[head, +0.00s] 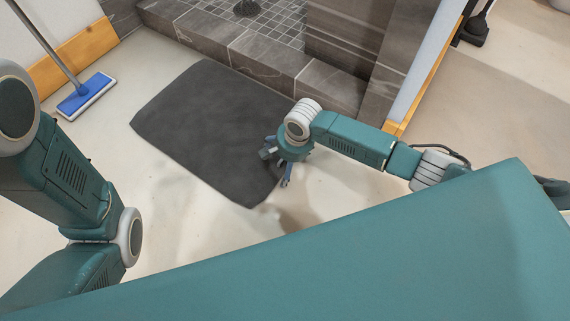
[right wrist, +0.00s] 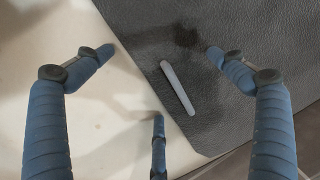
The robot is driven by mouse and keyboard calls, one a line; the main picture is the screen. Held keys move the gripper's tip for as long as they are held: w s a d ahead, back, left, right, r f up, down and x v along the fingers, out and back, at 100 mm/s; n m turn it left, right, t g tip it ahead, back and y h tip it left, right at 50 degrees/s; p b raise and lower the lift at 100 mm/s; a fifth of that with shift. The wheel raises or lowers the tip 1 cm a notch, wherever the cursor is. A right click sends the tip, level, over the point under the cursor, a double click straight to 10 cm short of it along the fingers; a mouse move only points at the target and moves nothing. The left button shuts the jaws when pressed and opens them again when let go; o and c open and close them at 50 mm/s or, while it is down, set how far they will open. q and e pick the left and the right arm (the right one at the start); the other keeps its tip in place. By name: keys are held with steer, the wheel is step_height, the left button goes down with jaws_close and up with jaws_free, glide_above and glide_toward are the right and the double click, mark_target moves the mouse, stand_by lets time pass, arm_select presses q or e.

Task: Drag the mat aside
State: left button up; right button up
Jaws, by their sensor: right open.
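The dark grey mat (head: 200,120) lies flat on the pale floor in front of the tiled shower step. My right gripper (head: 285,174) is over the mat's right edge, near its front right corner. In the right wrist view the open fingers (right wrist: 160,62) spread over the edge of the mat (right wrist: 270,30). One finger is over the bare floor and another over the mat. A short pale grey bar (right wrist: 178,88) lies on the mat close to its edge, between the fingers. No finger visibly grips the mat. My left arm shows at the left, but its gripper is out of view.
A tiled shower step (head: 265,65) runs along the mat's far side, and a tiled wall end (head: 385,60) stands right of it. A blue flat mop (head: 86,96) rests on the floor at the left. Bare floor (head: 170,215) lies in front of the mat.

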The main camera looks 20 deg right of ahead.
jaws_close()
stand_by(0.5)
